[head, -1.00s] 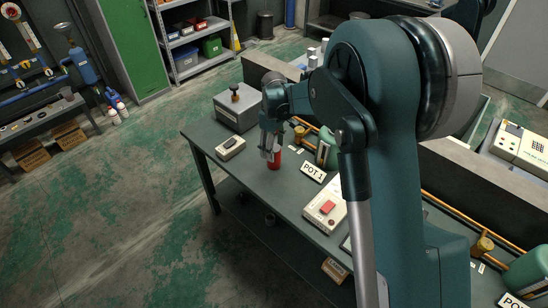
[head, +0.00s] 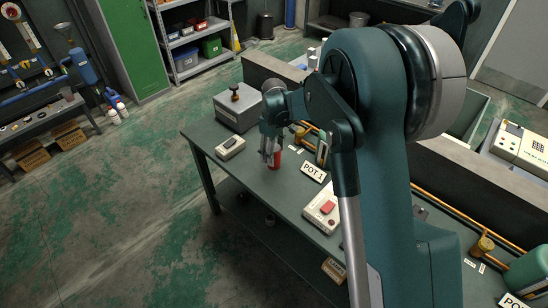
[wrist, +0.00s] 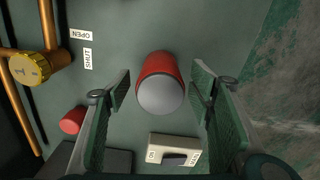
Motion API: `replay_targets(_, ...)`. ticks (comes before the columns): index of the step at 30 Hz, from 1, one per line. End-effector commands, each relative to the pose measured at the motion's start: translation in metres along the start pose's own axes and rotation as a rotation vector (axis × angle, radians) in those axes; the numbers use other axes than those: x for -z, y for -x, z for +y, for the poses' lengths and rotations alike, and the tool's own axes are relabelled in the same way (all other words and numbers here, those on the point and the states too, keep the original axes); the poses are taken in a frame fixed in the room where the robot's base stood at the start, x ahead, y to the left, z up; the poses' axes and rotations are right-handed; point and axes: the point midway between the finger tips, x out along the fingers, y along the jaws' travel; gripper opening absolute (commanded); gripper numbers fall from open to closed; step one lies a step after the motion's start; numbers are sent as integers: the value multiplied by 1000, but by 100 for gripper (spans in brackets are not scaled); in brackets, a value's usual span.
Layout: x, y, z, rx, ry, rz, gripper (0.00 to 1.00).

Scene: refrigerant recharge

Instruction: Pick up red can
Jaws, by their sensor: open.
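The red can (head: 275,159) stands on the dark green workbench (head: 203,143), partly hidden behind my gripper in the head view. In the wrist view the red can (wrist: 159,84) shows from above, with a grey top and a red side. My gripper (head: 270,158) points down at the can. In the wrist view my gripper (wrist: 160,95) is open, with one green-padded finger on each side of the can. A gap shows between the can and each finger, so the fingers do not appear to touch it.
A yellow valve knob (wrist: 34,66) on copper pipes is at the left in the wrist view, near OPEN and SHUT labels. A switch box (wrist: 174,150) sits close to the can. The bench's front edge is close.

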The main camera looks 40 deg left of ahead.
Motion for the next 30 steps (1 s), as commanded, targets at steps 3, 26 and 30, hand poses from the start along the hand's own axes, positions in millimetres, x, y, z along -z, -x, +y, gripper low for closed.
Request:
replay_targets(3,1,-9,0,0,0,0,53)
replay_targets(26,2,-50,0,0,0,0,53)
replay_targets(30,2,-50,0,0,0,0,53)
